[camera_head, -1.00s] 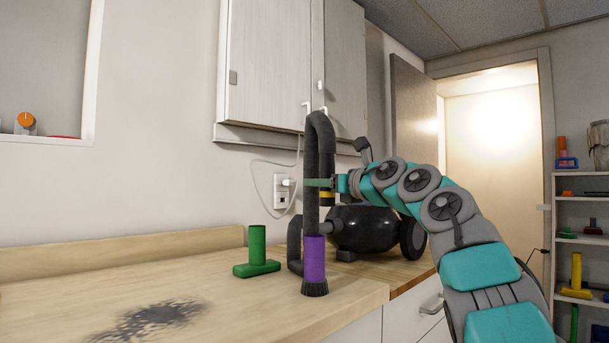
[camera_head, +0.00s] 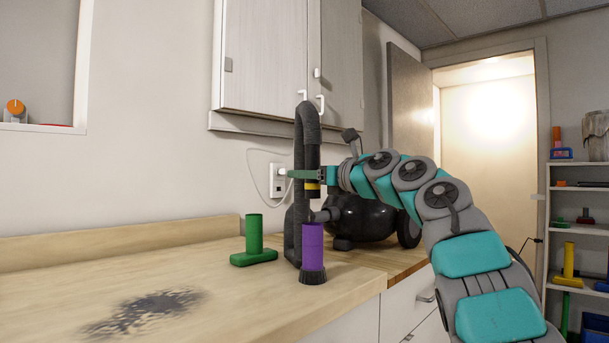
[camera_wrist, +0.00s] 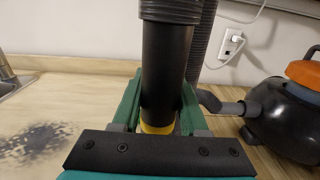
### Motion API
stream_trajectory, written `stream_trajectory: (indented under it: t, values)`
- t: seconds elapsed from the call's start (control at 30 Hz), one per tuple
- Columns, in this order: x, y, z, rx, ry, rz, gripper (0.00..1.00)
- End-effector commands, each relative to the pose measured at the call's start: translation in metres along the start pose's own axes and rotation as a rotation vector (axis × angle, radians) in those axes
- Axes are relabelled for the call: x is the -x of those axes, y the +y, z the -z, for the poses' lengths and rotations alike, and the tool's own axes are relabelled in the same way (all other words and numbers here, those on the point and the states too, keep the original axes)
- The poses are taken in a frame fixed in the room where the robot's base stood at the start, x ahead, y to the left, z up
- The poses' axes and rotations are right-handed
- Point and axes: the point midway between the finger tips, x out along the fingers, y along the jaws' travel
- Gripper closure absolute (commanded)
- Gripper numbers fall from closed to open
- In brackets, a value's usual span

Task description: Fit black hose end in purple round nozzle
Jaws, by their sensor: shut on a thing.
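The black hose end (camera_head: 313,192), with a yellow ring near its tip, hangs upright in my gripper (camera_head: 312,174). My gripper is shut around it; in the wrist view the green fingers (camera_wrist: 157,108) stand on both sides of the black tube (camera_wrist: 166,70). The hose (camera_head: 307,120) arches over and runs down behind. The purple round nozzle (camera_head: 312,248) stands upright on the counter, with a dark brush base. The hose end is above the nozzle, roughly in line with it in the head view, with a gap between. The nozzle is hidden in the wrist view.
A green nozzle (camera_head: 254,242) stands to the left of the purple one. A black vacuum body (camera_head: 360,218) is behind to the right. A dark dust patch (camera_head: 145,312) marks the counter (camera_head: 60,290), which is otherwise clear at left. A wall outlet (camera_head: 276,181) is behind.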

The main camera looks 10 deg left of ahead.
Motion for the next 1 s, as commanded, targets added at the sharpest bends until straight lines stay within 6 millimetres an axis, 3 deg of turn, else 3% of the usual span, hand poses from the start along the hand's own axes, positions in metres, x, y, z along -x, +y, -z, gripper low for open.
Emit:
stream_trajectory:
  t: [0.43, 1.0]
  values:
    - [0.001, 0.000, 0.042, 0.001, 0.001, 0.000, 1.00]
    - [0.001, 0.000, 0.045, 0.001, 0.001, 0.000, 1.00]
